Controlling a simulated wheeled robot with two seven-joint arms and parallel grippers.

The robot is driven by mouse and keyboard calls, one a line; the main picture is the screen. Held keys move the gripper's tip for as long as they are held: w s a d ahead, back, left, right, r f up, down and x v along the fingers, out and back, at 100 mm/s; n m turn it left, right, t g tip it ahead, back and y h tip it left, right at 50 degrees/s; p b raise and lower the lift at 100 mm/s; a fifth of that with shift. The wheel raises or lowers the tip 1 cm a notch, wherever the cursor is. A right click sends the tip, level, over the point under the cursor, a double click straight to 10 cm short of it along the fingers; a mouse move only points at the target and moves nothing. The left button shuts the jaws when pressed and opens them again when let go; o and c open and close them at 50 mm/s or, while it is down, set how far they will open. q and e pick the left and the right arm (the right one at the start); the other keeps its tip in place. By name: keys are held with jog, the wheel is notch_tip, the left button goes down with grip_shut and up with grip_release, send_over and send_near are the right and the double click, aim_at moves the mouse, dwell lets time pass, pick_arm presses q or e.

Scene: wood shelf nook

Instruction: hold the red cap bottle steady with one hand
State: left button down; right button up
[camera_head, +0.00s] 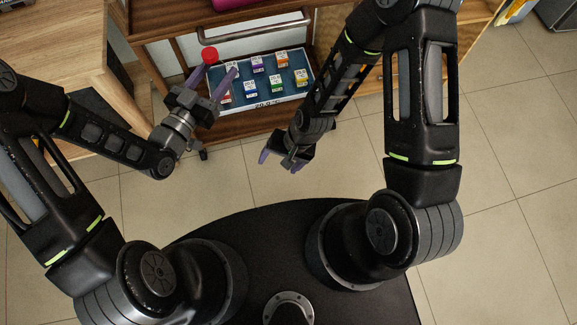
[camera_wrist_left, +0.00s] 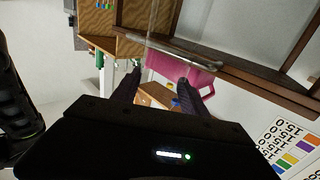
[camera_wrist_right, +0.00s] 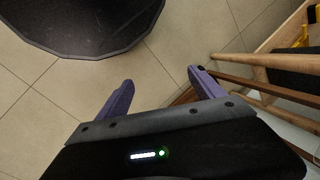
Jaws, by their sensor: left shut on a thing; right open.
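The red cap bottle shows in the head view as a round red cap (camera_head: 210,55) at the tips of my left gripper (camera_head: 211,73), in front of the wooden shelf unit. Its body is hard to make out below the cap. My left gripper is shut on the bottle, with its purple fingers spread apart by its width. In the left wrist view the fingers (camera_wrist_left: 161,91) reach forward, and the bottle is not clear there. My right gripper (camera_head: 279,161) is open and empty over the floor; it also shows in the right wrist view (camera_wrist_right: 160,78).
A blue-based tray (camera_head: 270,87) with several small coloured boxes sits on the low shelf (camera_head: 235,124), just right of my left gripper. A metal bar handle (camera_head: 255,29) runs above it. A pink object (camera_wrist_left: 180,70) lies beyond the left fingers. The tiled floor (camera_head: 240,185) is clear.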

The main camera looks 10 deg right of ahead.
jog(key=s+d+f+n, duration=0.1)
jog(key=s+n, duration=0.1)
jog(key=s, duration=0.4)
jog(key=shift+s+n, duration=0.25)
jog(key=shift+n, duration=0.15)
pick_arm(q)
jog(key=shift+r, duration=0.1)
jog(key=w+a+r+n+t+y, duration=0.2)
jog(key=w+a+r+n+y, duration=0.1)
jog(key=a, duration=0.4)
jog(key=w+a+r+n+t+y, duration=0.2)
jog(key=w+a+r+n+y, duration=0.1)
jog(key=w+a+n+y, duration=0.2)
jog(key=w+a+y, duration=0.2)
jog(key=a+y, duration=0.1)
jog(key=shift+w+a+r+y, duration=0.25)
jog(key=shift+w+r+y, duration=0.05)
jog(key=shift+r, duration=0.1)
pick_arm(e)
jog(key=shift+c, duration=0.2)
